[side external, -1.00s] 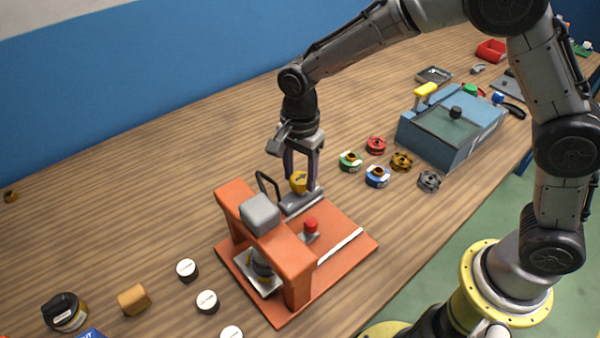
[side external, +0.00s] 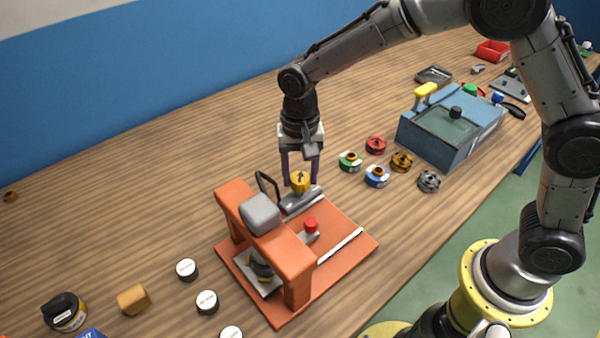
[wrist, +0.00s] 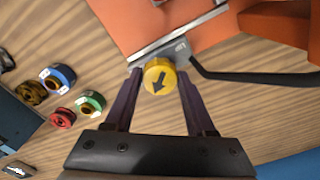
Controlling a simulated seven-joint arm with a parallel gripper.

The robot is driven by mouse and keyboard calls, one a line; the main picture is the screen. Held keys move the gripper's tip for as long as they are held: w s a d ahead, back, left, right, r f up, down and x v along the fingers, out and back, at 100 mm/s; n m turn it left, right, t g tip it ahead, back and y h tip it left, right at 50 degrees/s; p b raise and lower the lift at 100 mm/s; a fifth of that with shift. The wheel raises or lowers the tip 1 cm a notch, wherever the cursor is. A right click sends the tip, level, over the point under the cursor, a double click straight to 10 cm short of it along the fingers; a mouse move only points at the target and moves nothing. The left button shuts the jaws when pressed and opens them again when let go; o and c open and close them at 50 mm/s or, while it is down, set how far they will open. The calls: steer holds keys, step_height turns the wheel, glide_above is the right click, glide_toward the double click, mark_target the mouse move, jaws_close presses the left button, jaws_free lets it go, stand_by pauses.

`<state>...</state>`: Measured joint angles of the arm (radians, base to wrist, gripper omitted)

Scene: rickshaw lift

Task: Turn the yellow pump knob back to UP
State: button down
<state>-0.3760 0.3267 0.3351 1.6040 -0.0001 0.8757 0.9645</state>
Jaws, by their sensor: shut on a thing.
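The yellow pump knob (side external: 300,186) sits on the grey pump body (side external: 303,201) at the back of the orange press. In the wrist view, the knob (wrist: 159,77) has a black arrow pointing down and slightly left, away from the pump body (wrist: 178,50). Small dark lettering, seemingly UP, is on the body beside the knob. My gripper (side external: 300,178) points down from above, shut on the knob, with one purple finger on each side. In the wrist view, the gripper (wrist: 159,74) has its fingertips at the knob's left and right sides.
The orange press frame (side external: 268,235) stands close in front of my gripper. A black pump handle (side external: 267,187) rises to the left. A red button (side external: 311,225) is nearby. Several coloured spools (side external: 376,146) and a blue box (side external: 455,128) lie to the right. The table behind is clear.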

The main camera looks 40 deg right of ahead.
mark_target(300, 177)
steer(key=n, duration=1.3)
steer(key=shift+n, duration=0.4)
steer(key=n, duration=1.3)
steer(key=shift+w+n, duration=0.1)
steer(key=shift+n, duration=0.3)
steer(key=shift+c, duration=1.2)
jaws_free()
steer(key=shift+r, duration=0.1)
step_height(300, 177, up, 14)
